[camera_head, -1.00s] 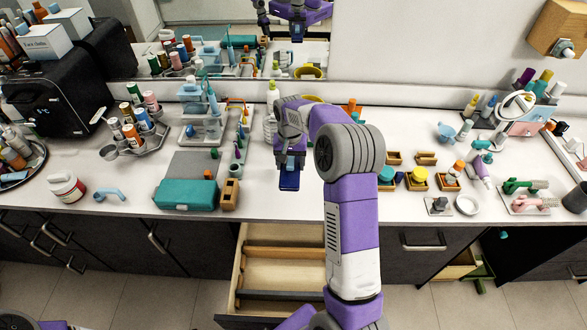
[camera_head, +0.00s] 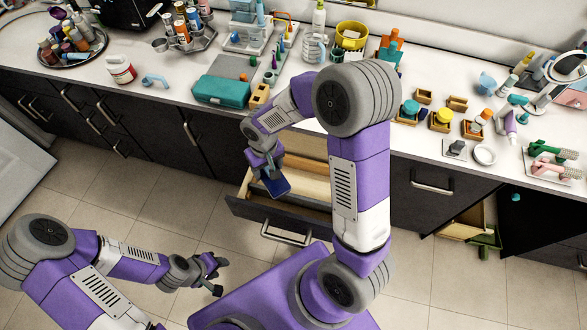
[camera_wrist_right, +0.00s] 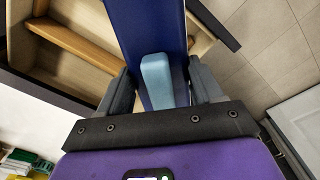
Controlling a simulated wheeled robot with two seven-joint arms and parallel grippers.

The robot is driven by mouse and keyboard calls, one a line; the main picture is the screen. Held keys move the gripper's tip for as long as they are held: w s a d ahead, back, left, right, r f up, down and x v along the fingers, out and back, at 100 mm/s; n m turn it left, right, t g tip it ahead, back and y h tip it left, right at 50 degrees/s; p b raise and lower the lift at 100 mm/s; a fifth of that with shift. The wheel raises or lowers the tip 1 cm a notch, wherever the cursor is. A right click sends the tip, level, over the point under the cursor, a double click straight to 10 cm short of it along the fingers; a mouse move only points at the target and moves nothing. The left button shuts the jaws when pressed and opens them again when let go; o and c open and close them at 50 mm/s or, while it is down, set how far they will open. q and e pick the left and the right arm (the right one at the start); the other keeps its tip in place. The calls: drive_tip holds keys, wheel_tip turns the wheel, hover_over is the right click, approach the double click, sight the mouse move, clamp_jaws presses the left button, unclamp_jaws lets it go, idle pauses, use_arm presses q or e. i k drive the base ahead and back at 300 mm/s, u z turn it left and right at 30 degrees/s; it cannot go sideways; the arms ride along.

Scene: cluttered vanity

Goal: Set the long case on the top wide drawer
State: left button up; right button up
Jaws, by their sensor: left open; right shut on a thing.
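The long case is dark blue (camera_head: 277,187). My right gripper (camera_head: 265,165) is shut on it. It hangs tilted over the left part of the open top wide drawer (camera_head: 290,226); whether it touches the drawer is unclear. In the right wrist view, the case (camera_wrist_right: 150,25) extends away between the two fingers, with a light-blue piece (camera_wrist_right: 157,80) on its near part. The drawer's pale wooden interior and dividers (camera_wrist_right: 75,45) show at upper left there. My left gripper (camera_head: 213,276) is open and empty, low over the floor, left of the drawer.
The counter above holds a teal box (camera_head: 222,91), a small wooden block (camera_head: 259,95), bottle racks and small wooden trays. A lower drawer (camera_head: 462,226) stands open at right, with green items beside it.

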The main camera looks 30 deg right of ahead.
sight(303, 186)
drive_tip(key=u, duration=1.2)
drive_tip(key=i, duration=1.85)
drive_tip(key=z, duration=3.6)
drive_tip(key=i, duration=0.5)
drive_tip(key=u, duration=0.1)
